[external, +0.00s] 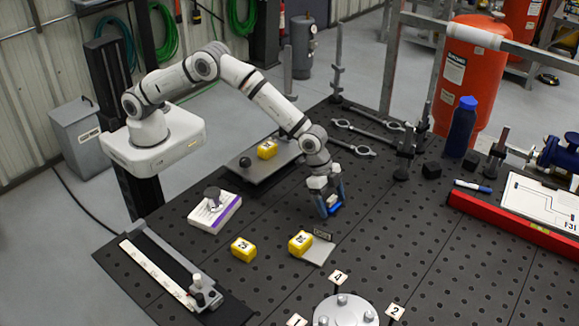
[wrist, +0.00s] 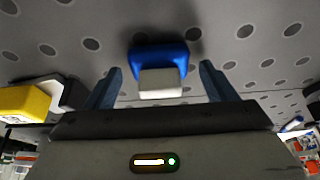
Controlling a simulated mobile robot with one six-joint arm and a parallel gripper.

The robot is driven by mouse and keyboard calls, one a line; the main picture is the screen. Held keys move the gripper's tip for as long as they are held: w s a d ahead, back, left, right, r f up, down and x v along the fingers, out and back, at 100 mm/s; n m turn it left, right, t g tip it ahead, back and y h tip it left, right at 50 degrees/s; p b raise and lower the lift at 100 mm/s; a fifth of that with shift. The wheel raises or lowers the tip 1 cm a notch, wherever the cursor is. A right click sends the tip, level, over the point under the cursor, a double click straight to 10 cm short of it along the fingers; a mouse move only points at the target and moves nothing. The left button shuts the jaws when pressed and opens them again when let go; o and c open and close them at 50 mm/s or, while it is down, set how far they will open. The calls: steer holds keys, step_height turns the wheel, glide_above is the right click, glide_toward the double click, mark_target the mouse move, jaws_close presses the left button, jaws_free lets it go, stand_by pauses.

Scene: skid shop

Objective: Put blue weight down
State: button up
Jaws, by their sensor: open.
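The blue weight (wrist: 158,58) has a pale front face and sits between the fingers of my gripper (wrist: 160,74) in the wrist view. The fingers are open, with a gap on each side of the weight. In the external view my gripper (external: 329,202) points down low over the dark perforated table (external: 385,232). Only a bit of the blue weight (external: 334,209) shows there, partly hidden by the fingers. The weight appears to rest on the table, but its underside cannot be seen.
A yellow weight (external: 301,243) stands by a small metal plate (external: 318,252) just in front of my gripper. Another yellow weight (external: 243,249) is to its left, and a third (external: 267,149) sits on a grey plate behind. A white-purple box (external: 215,210) lies left.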

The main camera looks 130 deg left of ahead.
steer(key=b+v, duration=0.2)
steer(key=v, duration=1.1)
steer(key=s+d+r, duration=0.6)
steer(key=s+r, duration=0.1)
steer(key=s, duration=0.2)
steer(key=s+d, duration=0.3)
steer(key=s, duration=0.8)
steer(key=s+d, duration=0.3)
steer(key=s, duration=0.9)
steer(key=s+d+g, duration=0.1)
steer(key=s+d, duration=0.2)
steer(key=s, duration=0.9)
steer(key=shift+s+r, duration=0.15)
steer(key=shift+r, duration=0.25)
